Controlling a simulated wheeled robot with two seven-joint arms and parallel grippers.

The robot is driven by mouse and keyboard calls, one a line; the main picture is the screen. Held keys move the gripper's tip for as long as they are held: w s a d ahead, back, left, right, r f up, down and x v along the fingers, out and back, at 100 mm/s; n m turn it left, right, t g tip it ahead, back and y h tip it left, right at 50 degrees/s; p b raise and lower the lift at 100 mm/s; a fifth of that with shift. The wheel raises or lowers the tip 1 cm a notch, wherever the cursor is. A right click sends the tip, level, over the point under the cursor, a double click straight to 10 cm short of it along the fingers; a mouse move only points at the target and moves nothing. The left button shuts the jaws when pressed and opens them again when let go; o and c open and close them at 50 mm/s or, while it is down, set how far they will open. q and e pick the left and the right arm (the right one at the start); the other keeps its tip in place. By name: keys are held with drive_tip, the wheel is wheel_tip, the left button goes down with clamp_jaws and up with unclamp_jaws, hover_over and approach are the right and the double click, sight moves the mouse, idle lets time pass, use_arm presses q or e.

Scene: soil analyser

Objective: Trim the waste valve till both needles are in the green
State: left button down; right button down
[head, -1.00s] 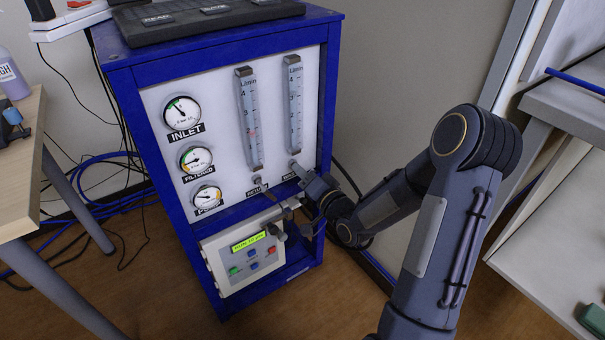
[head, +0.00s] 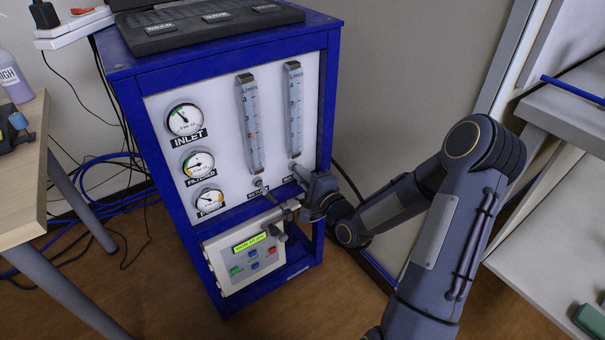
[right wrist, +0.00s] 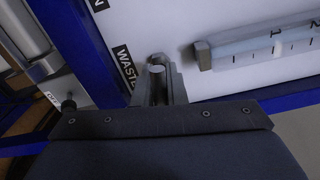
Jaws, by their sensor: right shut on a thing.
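The waste valve knob (right wrist: 157,66) sits beside the WASTE label (right wrist: 124,66) in the right wrist view. My right gripper (right wrist: 158,84) is shut on it. In the head view my right gripper (head: 299,174) is at the foot of the right flow tube (head: 295,112), and its fingers and wrist hide most of the knob. The inlet gauge (head: 185,120), filtered gauge (head: 198,164) and a lower gauge (head: 209,200) stand in a column on the white panel. The inlet needle points up and left, near a green arc. The other needles are too small to read surely. My left gripper is not in view.
The left flow tube (head: 250,125) has its own knob (head: 259,184) close to the right gripper. A control box (head: 245,258) with a lit display sits below. A wooden table (head: 22,190) is at left, a grey shelf (head: 565,115) at right.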

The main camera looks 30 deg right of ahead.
drive_tip(key=shift+m, duration=0.4)
drive_tip(key=c, duration=1.5)
unclamp_jaws()
drive_tip(key=shift+s, duration=0.1)
drive_tip(key=s, duration=0.2)
drive_tip(key=s+p, duration=0.1)
drive_tip(key=s, duration=0.2)
drive_tip(key=s+p, duration=0.1)
drive_tip(key=s, duration=0.1)
drive_tip(key=shift+s+d, duration=0.3)
drive_tip(key=shift+d, duration=0.05)
